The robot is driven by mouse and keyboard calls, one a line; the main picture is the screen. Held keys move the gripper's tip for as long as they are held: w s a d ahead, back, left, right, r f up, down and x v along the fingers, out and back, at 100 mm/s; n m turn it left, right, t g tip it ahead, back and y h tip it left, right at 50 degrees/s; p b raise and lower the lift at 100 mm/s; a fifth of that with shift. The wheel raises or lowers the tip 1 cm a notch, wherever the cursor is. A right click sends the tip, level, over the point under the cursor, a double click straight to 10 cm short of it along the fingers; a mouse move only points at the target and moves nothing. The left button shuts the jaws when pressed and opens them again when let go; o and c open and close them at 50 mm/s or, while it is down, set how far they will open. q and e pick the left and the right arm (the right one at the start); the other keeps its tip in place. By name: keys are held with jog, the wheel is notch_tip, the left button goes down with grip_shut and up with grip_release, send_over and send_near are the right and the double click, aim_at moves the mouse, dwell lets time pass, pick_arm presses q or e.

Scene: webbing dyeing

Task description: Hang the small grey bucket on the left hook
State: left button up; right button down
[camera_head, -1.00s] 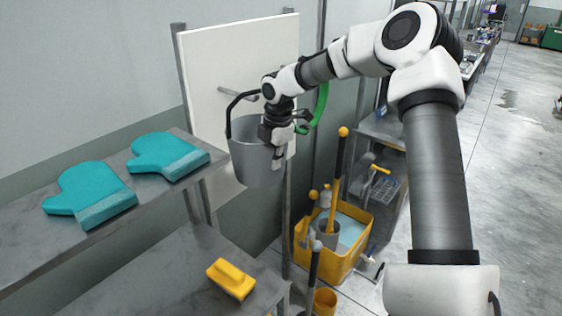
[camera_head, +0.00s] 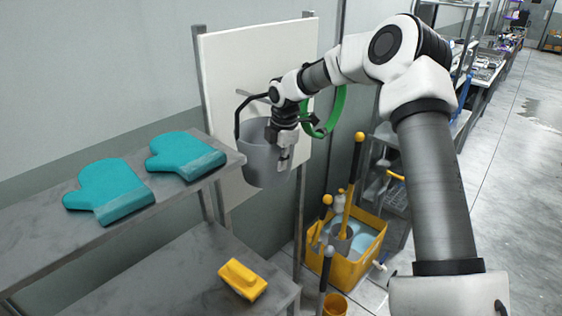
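The small grey bucket (camera_head: 258,163) hangs in the air in front of the white board (camera_head: 230,75), roughly upright, its dark handle arched up on the left side. My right gripper (camera_head: 284,160) is at the bucket's right side and looks shut on its rim or wall; the exact contact is partly hidden. The left hook (camera_head: 246,93), a grey peg on the board, shows just above the handle's top. The handle overlaps it in the picture; I cannot tell whether they touch. My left gripper is not in view.
A green hose ring (camera_head: 338,112) hangs at the board's right, behind my arm. Two teal mitts (camera_head: 110,190) lie on the grey shelf (camera_head: 40,245) at left. A yellow brush (camera_head: 243,280) lies on the lower shelf. A yellow tub (camera_head: 352,268) with tools stands below right.

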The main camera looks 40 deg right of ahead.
jog(key=c, duration=1.2)
grip_release()
jog(key=shift+c, duration=0.2)
notch_tip(320, 180, up, 12)
jog(key=s, duration=0.1)
jog(key=shift+s+a, duration=0.15)
jog(key=shift+s, duration=0.05)
